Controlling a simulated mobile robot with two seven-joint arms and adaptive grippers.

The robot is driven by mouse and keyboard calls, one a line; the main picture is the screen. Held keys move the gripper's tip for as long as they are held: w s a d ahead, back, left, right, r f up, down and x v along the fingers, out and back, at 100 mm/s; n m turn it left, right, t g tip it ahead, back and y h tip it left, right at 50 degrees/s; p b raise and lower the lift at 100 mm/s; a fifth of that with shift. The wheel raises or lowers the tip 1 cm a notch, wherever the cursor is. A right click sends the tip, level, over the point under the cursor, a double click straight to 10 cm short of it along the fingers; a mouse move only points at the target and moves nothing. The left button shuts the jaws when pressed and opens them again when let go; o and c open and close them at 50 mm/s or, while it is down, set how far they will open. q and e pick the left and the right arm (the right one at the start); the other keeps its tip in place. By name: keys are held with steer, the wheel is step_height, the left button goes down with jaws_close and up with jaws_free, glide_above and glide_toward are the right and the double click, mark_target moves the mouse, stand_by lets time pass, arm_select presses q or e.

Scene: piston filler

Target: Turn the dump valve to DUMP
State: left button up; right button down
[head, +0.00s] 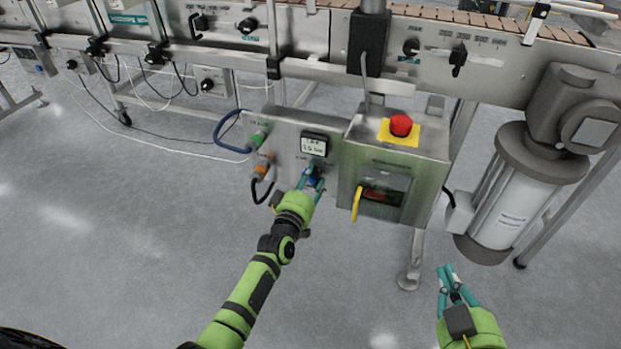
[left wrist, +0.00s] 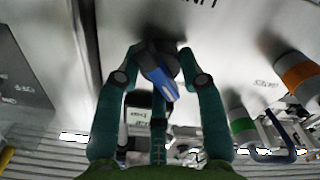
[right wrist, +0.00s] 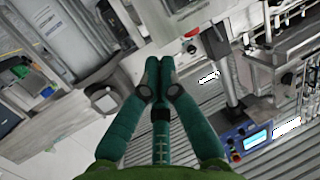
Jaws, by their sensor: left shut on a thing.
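A small dark knob with a blue lever, which looks like the dump valve handle, sits on the steel panel below the grey display; it shows in the left wrist view (left wrist: 158,80). My left gripper (head: 314,178) is shut on this handle, with fingers on both sides of it. In the head view the gripper mostly hides the handle. The lettering beside it is cut off and upside down in the left wrist view, so its position marks cannot be read. My right gripper (head: 456,283) is shut and empty, low at the right, away from the panel.
Open floor lies in front.

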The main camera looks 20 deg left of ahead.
arm_select(q)
steer(key=shift+w+a+r+n, duration=0.15)
steer(key=shift+a+r+n, duration=0.2)
steer(key=shift+n, duration=0.35)
arm_select(e)
steer(key=shift+s+d+f+g, duration=0.1)
steer(key=shift+d+f+g, duration=0.1)
steer(key=shift+f, duration=0.15)
steer(key=shift+s+d+f+g, duration=0.1)
steer(key=shift+f+g, duration=0.1)
steer(key=shift+f, duration=0.1)
arm_select(q)
steer(key=shift+d, duration=0.1)
steer(key=o, duration=1.1)
steer(key=shift+f, duration=0.15)
arm_select(e)
steer(key=shift+a, duration=0.1)
arm_select(q)
steer(key=shift+s+d+f, duration=0.1)
steer(key=shift+s+f, duration=0.05)
steer(key=shift+s, duration=0.35)
steer(key=s, duration=1.1)
steer(key=shift+s+a, duration=0.1)
steer(key=shift+a, duration=0.15)
